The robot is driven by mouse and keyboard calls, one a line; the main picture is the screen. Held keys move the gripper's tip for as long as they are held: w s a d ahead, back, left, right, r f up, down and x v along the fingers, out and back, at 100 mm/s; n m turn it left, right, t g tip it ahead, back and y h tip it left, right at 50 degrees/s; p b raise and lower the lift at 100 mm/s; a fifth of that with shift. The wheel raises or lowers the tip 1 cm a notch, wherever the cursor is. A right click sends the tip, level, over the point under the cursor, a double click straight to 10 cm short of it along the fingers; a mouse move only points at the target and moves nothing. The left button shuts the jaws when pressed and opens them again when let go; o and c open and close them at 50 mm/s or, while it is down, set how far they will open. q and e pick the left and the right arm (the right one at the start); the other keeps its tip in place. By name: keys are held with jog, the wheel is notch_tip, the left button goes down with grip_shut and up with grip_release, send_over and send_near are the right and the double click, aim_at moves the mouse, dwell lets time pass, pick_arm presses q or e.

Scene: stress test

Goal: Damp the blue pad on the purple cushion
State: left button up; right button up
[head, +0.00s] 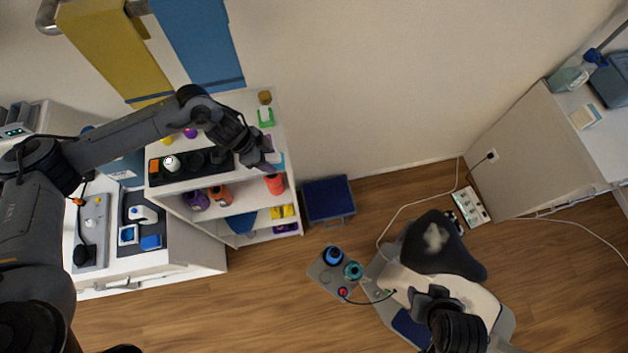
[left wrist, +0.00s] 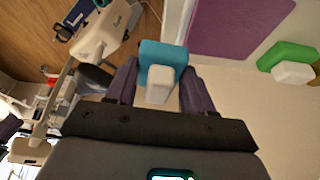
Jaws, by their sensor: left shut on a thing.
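My left gripper (head: 270,156) is at the right end of the white shelf's top. In the left wrist view its purple fingers (left wrist: 158,90) are shut on the white grip of the blue pad (left wrist: 163,54). The blue pad also shows in the head view (head: 279,159), partly hidden by the gripper. The purple cushion (left wrist: 235,25) lies flat just beside the pad, to its right in the left wrist view. In the head view only a small part of the cushion (head: 268,141) shows beside the gripper. I cannot tell whether pad and cushion touch.
A green pad with a white grip (head: 266,117) stands on the shelf top, also seen in the left wrist view (left wrist: 288,58). A dark tray (head: 188,165) lies left of the gripper. Coloured containers, including a red one (head: 274,184), fill lower shelves. A blue bin (head: 328,201) stands on the floor.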

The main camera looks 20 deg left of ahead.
pick_arm(q)
jog(key=shift+n, duration=0.5)
jog(key=w+a+r, duration=0.1)
jog(key=a, duration=0.1)
jog(key=w+a+r, duration=0.1)
jog(key=a, duration=0.1)
jog(key=w+a+r, duration=0.1)
jog(key=a+r, duration=0.1)
jog(key=shift+w+a, duration=0.25)
jog(key=shift+a, duration=0.1)
jog(key=f+b, duration=0.2)
jog(key=b, duration=0.1)
jog(key=f+b, duration=0.2)
jog(key=shift+w, duration=0.35)
jog(key=shift+f+b, duration=0.65)
jog(key=shift+f, duration=0.1)
jog(key=shift+f, duration=0.35)
dwell(0.7)
